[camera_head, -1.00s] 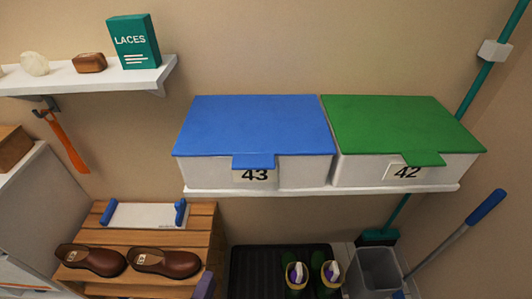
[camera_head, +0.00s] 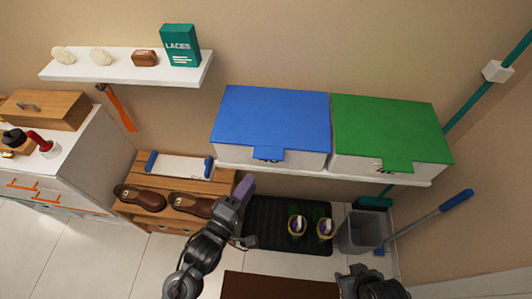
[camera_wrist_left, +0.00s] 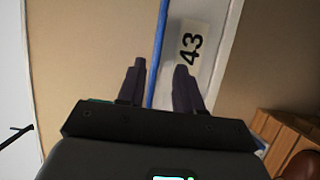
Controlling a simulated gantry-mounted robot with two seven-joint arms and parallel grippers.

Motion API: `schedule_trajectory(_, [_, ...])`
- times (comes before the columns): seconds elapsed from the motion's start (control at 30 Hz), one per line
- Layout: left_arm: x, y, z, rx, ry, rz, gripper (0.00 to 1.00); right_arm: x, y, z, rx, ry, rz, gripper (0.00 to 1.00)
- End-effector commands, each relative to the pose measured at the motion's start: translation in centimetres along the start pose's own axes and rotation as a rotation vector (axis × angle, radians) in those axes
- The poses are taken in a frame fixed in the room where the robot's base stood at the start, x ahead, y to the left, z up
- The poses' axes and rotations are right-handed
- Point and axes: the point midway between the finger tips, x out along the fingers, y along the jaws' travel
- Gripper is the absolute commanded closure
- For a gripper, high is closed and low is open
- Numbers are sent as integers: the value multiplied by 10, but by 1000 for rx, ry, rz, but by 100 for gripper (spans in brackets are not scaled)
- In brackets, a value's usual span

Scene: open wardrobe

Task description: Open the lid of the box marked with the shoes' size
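A white box with a blue lid (camera_head: 270,118) and a white box with a green lid (camera_head: 388,130) stand side by side on a wall shelf, both lids shut. My left gripper (camera_head: 245,188) is below and in front of the blue-lidded box. Its fingers (camera_wrist_left: 160,80) are apart and empty. My right arm's dark end (camera_head: 368,284) shows at the bottom edge; its fingers are not clear.
A small shelf (camera_head: 60,72) with a LACES box (camera_head: 180,45) is at upper left. Below the boxes are a black tray (camera_head: 268,238) with green-and-yellow footwear, a grey bin (camera_head: 362,232) and a blue-handled tool (camera_head: 455,200). The space before the lids is clear.

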Motion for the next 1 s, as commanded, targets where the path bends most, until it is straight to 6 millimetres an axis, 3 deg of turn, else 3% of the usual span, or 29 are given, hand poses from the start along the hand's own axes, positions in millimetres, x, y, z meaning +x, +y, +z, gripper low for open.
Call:
schedule_trajectory(0.6, [88,0,0,1,0,1,65,2,2,2,-10,-4,8,57])
schedule_trajectory(1.0, [101,0,0,0,0,0,65,2,2,2,-9,-3,7,57])
